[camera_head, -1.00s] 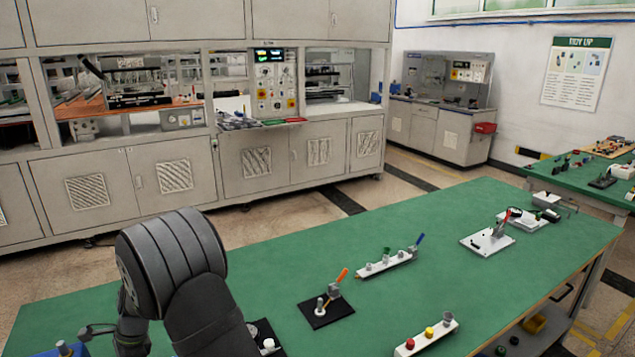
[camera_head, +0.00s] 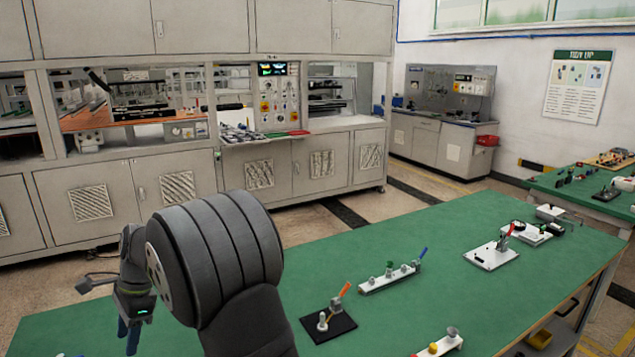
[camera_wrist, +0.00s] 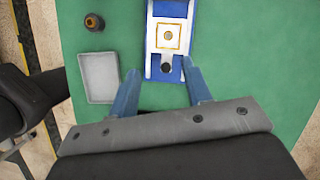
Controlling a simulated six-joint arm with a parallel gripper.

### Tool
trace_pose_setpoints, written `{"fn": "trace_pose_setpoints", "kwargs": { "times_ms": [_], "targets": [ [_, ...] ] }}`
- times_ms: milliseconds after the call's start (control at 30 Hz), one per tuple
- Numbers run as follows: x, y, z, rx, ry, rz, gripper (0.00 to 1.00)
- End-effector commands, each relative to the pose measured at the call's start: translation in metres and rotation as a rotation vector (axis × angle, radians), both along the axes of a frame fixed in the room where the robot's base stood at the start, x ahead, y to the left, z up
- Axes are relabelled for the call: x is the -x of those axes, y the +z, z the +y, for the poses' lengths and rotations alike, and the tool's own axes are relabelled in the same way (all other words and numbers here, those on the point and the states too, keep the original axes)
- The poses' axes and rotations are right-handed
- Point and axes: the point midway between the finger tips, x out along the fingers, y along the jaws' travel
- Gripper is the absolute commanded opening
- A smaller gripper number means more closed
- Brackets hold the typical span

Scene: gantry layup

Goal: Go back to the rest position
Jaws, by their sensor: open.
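My gripper (camera_head: 130,335) hangs with its blue fingers pointing down at the lower left of the head view, above the left end of the green table (camera_head: 60,335). In the wrist view my gripper (camera_wrist: 158,78) shows two blue fingers spread apart with nothing held between them. Beyond the fingertips in that picture is a blue and white fixture (camera_wrist: 150,12) with a square plate with an orange outline (camera_wrist: 168,37) and a dark round knob on it. I cannot tell the exact height between the fingers and the fixture.
In the wrist view, an empty grey tray (camera_wrist: 99,78) and a dark round part (camera_wrist: 94,22) lie left of the fixture. In the head view, a black plate with an orange-handled clamp (camera_head: 328,325), a white strip (camera_head: 392,278) and a white clamp plate (camera_head: 491,255) occupy the table.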

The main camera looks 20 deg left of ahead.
Motion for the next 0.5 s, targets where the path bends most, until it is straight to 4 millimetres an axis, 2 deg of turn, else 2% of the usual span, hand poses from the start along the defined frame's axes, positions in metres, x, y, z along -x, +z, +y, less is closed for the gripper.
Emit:
{"fn": "trace_pose_setpoints", "kwargs": {
  "times_ms": [100,500],
  "targets": [
    [0.026,-0.001,-0.004,-0.004,0.125,-0.047,0.45],
    [0.101,-0.007,-0.027,-0.018,0.577,-0.199,0.45]
  ]
}}
